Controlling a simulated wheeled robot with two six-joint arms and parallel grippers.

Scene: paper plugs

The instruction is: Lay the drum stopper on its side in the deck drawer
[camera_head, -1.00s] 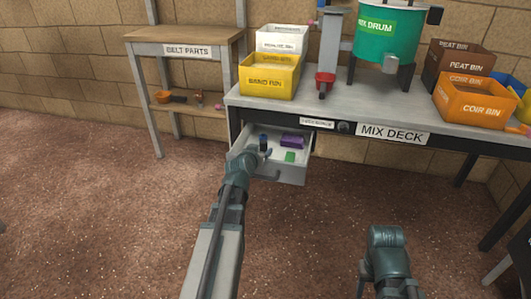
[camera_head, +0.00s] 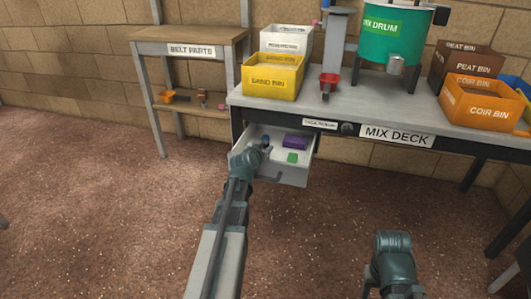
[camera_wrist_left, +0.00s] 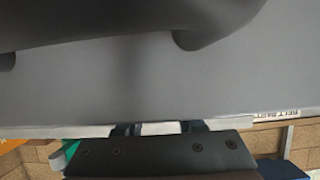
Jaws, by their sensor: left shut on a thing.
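My left gripper (camera_head: 260,150) is at the left part of the open deck drawer (camera_head: 293,177), low over its inside. It is shut on a small dark thing with a blue end, which I take for the drum stopper (camera_head: 266,141). The wrist and fingers hide much of it, and I cannot tell whether it touches the drawer floor. The left wrist view is mostly filled by a grey panel (camera_wrist_left: 100,85), probably the drawer front; the held thing is not clear there. My right gripper is not in view; only its arm shows at the bottom right.
A purple block (camera_head: 296,141) and a green block (camera_head: 292,157) lie in the drawer. The mix deck (camera_head: 345,105) carries the green mix drum (camera_head: 385,45), a yellow sand bin (camera_head: 270,82), a red scoop-like thing (camera_head: 329,82) and an orange coir bin (camera_head: 480,105). The belt parts bench (camera_head: 185,48) stands left.

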